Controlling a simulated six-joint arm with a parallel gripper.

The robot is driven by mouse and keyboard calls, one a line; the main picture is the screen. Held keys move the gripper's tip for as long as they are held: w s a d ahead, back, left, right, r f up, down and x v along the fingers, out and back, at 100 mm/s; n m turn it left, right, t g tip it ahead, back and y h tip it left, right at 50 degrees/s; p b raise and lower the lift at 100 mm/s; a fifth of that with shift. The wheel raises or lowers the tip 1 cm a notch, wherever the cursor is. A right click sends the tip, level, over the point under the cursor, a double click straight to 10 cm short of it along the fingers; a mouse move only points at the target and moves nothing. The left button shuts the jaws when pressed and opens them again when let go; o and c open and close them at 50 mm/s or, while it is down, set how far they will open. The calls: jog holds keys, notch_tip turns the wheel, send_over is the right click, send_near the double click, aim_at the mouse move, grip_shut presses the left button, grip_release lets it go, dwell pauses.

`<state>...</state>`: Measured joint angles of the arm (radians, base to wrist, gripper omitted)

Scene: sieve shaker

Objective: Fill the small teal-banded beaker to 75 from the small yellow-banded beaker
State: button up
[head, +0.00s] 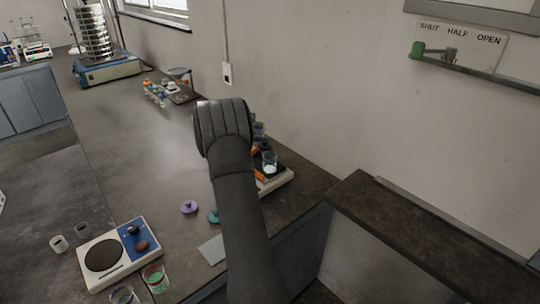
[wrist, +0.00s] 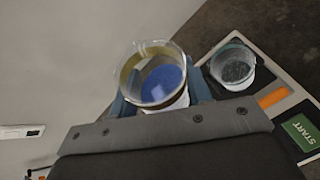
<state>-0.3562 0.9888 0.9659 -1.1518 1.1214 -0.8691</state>
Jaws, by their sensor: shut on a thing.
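In the wrist view, my gripper (wrist: 160,104) is shut on a clear beaker with a yellow band (wrist: 128,72), the small yellow-banded beaker. I look into its mouth and see blue contents. In the head view, my arm hides the gripper and the held beaker. A clear beaker (head: 269,162) shows just right of my arm.
The pale device (head: 277,180) has orange parts and a green START panel (wrist: 301,131). A hotplate (head: 104,257) and a green-filled beaker (head: 155,279) stand at front left. Purple (head: 189,207) and teal (head: 213,216) pieces lie left of my arm. The wall is close behind.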

jog(key=shift+s+d+r+m+t+y, duration=0.4)
jog(key=shift+s+d+m+y, duration=0.1)
jog(key=shift+m, duration=0.1)
jog(key=shift+s+d+r+m+t+y, duration=0.1)
jog(key=shift+d+r+m+t+y, duration=0.1)
jog(key=shift+r+m+t+y, duration=0.25)
dwell(2.2)
jog(key=shift+f+m+t+y+b, duration=0.25)
jog(key=shift+f+m+y+b, duration=0.1)
jog(key=shift+f+m, duration=0.2)
dwell(1.9)
jog(key=shift+r+m+t+b, duration=0.3)
jog(key=shift+b, duration=0.05)
dwell(2.0)
